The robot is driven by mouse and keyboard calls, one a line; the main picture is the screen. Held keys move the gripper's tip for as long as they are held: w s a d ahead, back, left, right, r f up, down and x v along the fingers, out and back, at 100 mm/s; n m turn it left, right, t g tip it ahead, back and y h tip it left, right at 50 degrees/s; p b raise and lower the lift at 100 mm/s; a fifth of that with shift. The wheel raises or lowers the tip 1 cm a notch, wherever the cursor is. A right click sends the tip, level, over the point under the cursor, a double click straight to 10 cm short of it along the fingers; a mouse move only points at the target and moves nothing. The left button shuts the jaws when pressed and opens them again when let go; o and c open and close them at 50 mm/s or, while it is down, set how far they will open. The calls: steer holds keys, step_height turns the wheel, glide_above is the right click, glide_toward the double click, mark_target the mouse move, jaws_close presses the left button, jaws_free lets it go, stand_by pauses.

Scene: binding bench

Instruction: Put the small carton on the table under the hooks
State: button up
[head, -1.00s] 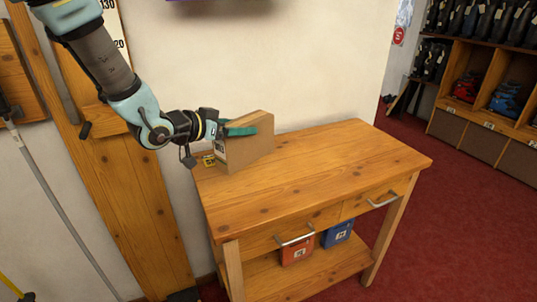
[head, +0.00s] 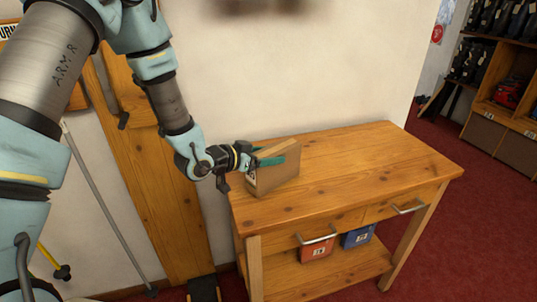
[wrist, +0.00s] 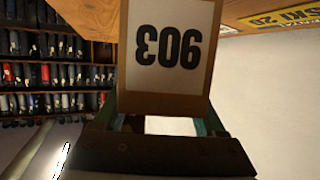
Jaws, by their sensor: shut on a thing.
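The small carton (head: 280,178), a brown box, is at the left end of the wooden table (head: 370,160). My gripper (head: 268,161) is shut on its upper part, with green fingers along its sides. The carton is roughly upright, with its base at or just above the tabletop; I cannot tell whether it touches. In the wrist view the carton (wrist: 204,78) fills the upper middle, between the fingers (wrist: 165,122), with a white number label upside down. The hooks are not clearly in view; only a blurred dark shape shows at the head view's top edge.
The tabletop right of the carton is bare. A red box (head: 316,249) and a blue box (head: 357,236) sit on the table's lower shelf. A wall stands behind. Boot racks (head: 505,100) are far right. A pole (head: 108,205) leans at left.

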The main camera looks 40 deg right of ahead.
steer(key=shift+f, duration=0.2)
steer(key=o, duration=1.6)
steer(key=shift+c, duration=0.2)
steer(key=shift+r, duration=0.1)
steer(key=shift+r, duration=0.2)
steer(key=b+v, duration=0.3)
steer(key=v, duration=0.9)
steer(key=shift+f, duration=0.1)
